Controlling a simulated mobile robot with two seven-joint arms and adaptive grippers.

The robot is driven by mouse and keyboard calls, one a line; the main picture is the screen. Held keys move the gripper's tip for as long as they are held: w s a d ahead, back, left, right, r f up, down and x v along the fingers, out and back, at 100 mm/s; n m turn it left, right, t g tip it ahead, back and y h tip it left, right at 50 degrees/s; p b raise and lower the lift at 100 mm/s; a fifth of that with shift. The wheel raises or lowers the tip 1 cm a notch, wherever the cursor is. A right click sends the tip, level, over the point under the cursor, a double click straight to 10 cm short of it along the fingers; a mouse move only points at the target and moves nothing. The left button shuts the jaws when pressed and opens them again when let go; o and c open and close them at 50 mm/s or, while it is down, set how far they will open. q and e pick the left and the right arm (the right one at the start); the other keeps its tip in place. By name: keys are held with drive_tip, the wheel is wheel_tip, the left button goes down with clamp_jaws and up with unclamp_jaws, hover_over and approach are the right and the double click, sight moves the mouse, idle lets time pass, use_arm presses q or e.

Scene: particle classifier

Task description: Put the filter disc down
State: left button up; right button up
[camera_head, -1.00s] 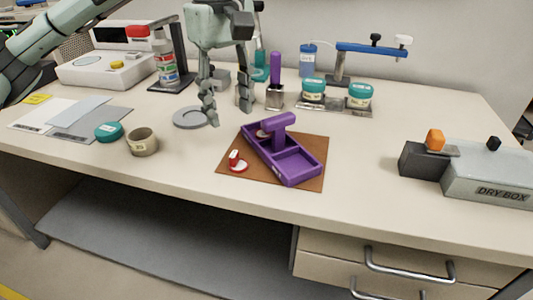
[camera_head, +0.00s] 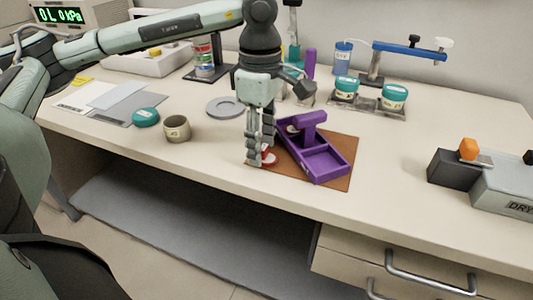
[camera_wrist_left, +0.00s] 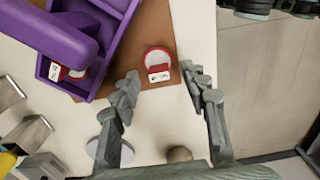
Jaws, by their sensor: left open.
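A small white disc with a red rim and a labelled tab (camera_wrist_left: 158,62) lies on the brown mat; in the head view this disc (camera_head: 268,157) is partly hidden by my left gripper. My left gripper (camera_head: 260,161) points down at the mat's left edge, open. In the left wrist view its fingertips (camera_wrist_left: 160,80) are apart, with the disc between and just beyond them; contact cannot be told. A purple tray (camera_head: 345,166) with a raised purple arm stands on the mat (camera_head: 338,185), right of the gripper. A second red-and-white labelled piece (camera_wrist_left: 68,70) lies in the tray. My right gripper is not seen.
A beige cup (camera_head: 177,130), teal lid (camera_head: 145,117) and grey round plate (camera_head: 225,107) are left of and behind the gripper. Teal-lidded jars (camera_head: 393,97) stand at the back; a dry box (camera_head: 500,190) is right. The table's front strip is clear.

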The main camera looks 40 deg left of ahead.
use_arm(q)
drive_tip(key=shift+f, duration=0.15)
clamp_jaws()
idle(0.4)
